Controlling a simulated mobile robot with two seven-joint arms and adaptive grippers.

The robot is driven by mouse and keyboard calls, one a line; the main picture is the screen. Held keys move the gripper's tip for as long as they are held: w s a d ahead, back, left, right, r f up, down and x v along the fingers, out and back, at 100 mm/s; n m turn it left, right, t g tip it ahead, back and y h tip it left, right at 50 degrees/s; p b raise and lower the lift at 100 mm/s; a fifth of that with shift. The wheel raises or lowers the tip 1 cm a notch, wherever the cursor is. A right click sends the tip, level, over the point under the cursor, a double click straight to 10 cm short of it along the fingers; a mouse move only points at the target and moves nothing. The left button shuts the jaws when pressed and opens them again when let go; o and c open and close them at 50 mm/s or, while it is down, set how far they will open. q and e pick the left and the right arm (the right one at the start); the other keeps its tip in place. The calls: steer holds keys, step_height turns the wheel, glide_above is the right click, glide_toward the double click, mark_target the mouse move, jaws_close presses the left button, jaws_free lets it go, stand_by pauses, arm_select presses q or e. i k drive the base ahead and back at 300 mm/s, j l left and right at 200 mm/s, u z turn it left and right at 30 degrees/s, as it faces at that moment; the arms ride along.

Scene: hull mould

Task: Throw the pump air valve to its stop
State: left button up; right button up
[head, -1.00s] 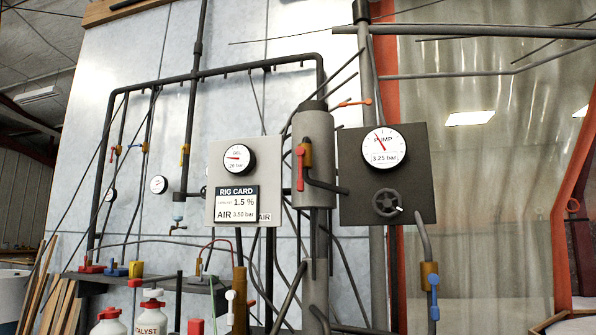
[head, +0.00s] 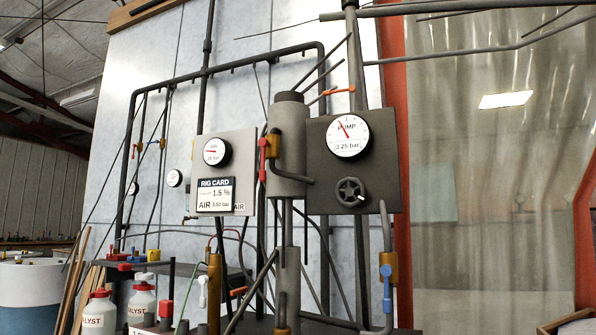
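The pump panel is a dark plate (head: 388,160) with a round white PUMP gauge (head: 347,136) reading 3.25 bar. A dark round handwheel (head: 350,191) sits below the gauge. A red lever (head: 262,165) hangs down along a brass valve body (head: 272,146) left of the grey cylinder (head: 289,150). A blue lever (head: 387,285) stands along the pipe at a brass body (head: 389,267) below the panel's right side. An orange handle (head: 338,91) lies nearly level above the panel. No label shows which one is the pump air valve. Neither gripper is in view.
A grey board with a smaller gauge (head: 216,151) and a rig card (head: 215,195) reading AIR 3.50 bar stands left. Catalyst bottles (head: 98,313) and a dark shelf (head: 180,271) are lower left. Pipes and hoses crowd the middle. A translucent curtain (head: 490,190) hangs right.

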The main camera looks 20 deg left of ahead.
mark_target(263, 143)
steer(key=i+l+z, duration=0.2)
steer(key=l, duration=0.2)
steer(key=l+z, duration=0.2)
steer(key=l, duration=0.25)
steer(key=i+l+z, duration=0.15)
steer(key=l, duration=0.25)
